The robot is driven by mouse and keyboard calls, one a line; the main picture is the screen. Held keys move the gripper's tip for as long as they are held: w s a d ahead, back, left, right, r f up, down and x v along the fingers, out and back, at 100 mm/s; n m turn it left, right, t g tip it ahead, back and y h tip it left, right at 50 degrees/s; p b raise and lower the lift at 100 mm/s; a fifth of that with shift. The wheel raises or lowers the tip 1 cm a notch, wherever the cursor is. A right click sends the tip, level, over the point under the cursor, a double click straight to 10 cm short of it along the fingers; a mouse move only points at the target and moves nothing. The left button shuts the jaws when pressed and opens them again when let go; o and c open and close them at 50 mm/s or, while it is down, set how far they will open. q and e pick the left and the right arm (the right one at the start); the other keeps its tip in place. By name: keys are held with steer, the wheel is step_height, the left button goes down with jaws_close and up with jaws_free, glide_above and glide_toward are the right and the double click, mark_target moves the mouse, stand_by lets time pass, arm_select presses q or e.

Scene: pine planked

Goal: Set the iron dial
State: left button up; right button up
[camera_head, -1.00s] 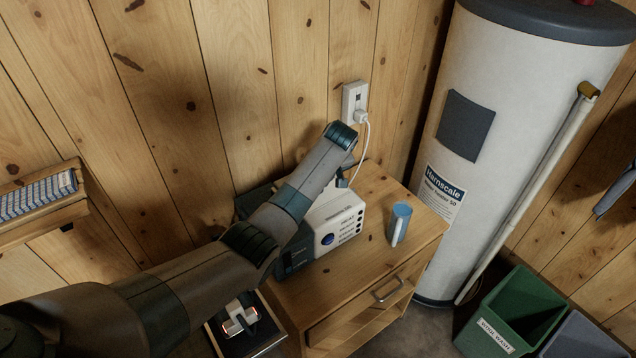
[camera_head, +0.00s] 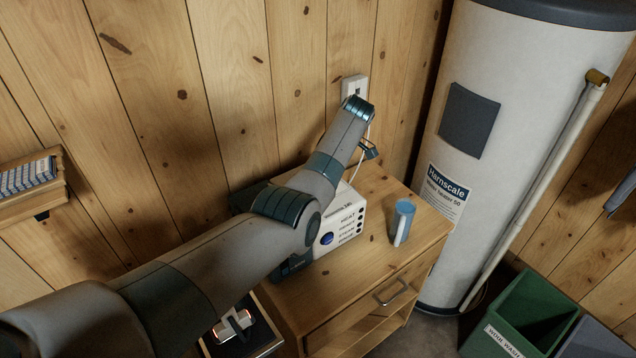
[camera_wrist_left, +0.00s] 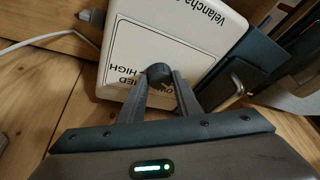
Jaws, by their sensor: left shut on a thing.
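The iron's station is a white box (camera_head: 341,222) with a blue round button and printed words on the cabinet top, partly behind my left arm. In the left wrist view its white face (camera_wrist_left: 165,40) reads "MED" and "HIGH" by a dark round dial (camera_wrist_left: 158,71). My left gripper (camera_wrist_left: 159,84) has its two fingers closed on this dial. The head view hides the dial and the grip behind the arm. A dark blue-grey part, possibly the iron (camera_wrist_left: 262,50), lies beside the white face. My right gripper is not in view.
A white cord (camera_wrist_left: 35,40) runs near the gripper; an outlet (camera_head: 354,86) is on the wall. A water heater (camera_head: 440,130) and green bin (camera_head: 525,315) stand right.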

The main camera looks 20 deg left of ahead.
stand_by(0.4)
arm_select(q)
steer(key=o, duration=1.1)
steer(key=shift+c, duration=0.2)
steer(key=shift+r, duration=0.15)
steer(key=shift+w+d+r+b, duration=0.1)
steer(key=shift+d+r+b, duration=0.25)
steer(key=shift+r, duration=0.2)
steer(key=b+v, duration=0.1)
steer(key=v, duration=1.5)
steer(key=shift+b, duration=0.3)
steer(key=shift+a, duration=0.15)
